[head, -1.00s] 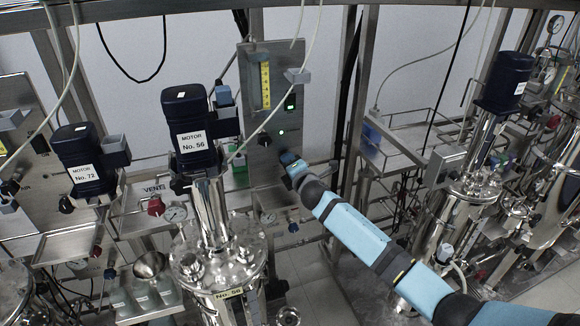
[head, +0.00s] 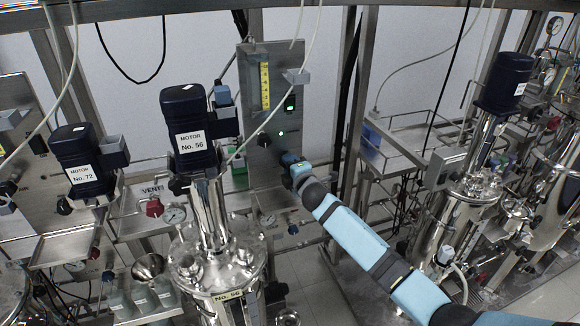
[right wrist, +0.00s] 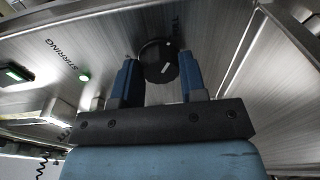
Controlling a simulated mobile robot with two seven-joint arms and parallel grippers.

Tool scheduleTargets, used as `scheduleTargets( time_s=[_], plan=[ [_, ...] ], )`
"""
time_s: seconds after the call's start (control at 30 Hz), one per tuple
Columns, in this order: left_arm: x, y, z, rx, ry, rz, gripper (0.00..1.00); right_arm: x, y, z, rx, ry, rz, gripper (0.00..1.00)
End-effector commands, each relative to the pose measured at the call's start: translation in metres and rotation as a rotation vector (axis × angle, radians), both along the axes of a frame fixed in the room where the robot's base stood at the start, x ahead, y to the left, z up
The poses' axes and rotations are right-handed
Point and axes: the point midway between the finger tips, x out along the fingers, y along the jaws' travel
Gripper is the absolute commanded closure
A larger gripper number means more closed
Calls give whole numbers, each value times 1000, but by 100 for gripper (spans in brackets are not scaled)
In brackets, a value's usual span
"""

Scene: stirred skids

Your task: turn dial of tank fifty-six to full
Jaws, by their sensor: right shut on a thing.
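Tank fifty-six (head: 228,270) stands left of centre in the head view, with a "No. 56" tag, under the dark blue motor No. 56 (head: 190,118). Behind it is an upright steel panel (head: 262,58). My right gripper (head: 287,158) is at the panel, below its green light, and its arm hides what it holds there. In the right wrist view, a round black dial (right wrist: 158,62) with a white mark sits between the two blue fingers of the right gripper (right wrist: 158,76), which are shut on it. My left gripper is not in view.
The panel also carries a yellow scale (head: 265,86) and another black knob (head: 264,139). "STIRRING" is printed beside a green light (right wrist: 84,76). Motor No. 72 (head: 80,155) is at left; another tank (head: 468,205) is at right. A hose hangs before the panel.

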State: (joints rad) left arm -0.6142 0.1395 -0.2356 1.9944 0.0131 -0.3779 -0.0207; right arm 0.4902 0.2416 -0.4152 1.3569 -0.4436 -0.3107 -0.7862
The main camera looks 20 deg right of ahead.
Motion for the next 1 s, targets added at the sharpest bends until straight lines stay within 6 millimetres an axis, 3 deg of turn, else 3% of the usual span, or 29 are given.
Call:
scheduleTargets(
  time_s=[0.1,0.13,0.2,0.23,0.5,0.63,1.0],
  plan=[
    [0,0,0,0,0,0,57,0,0,0,1,1,0,85],
    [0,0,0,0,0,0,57,0,0,0,1,1,0,54],
    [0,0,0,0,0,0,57,0,0,0,1,1,0,38],
    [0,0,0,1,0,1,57,0,0,0,1,1,0,36],
    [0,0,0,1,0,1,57,-1,0,0,0,1,0,36],
    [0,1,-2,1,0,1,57,-11,-2,0,-2,0,0,36],
    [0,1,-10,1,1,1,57,-90,-10,3,-1,0,2,36]
  ],
)
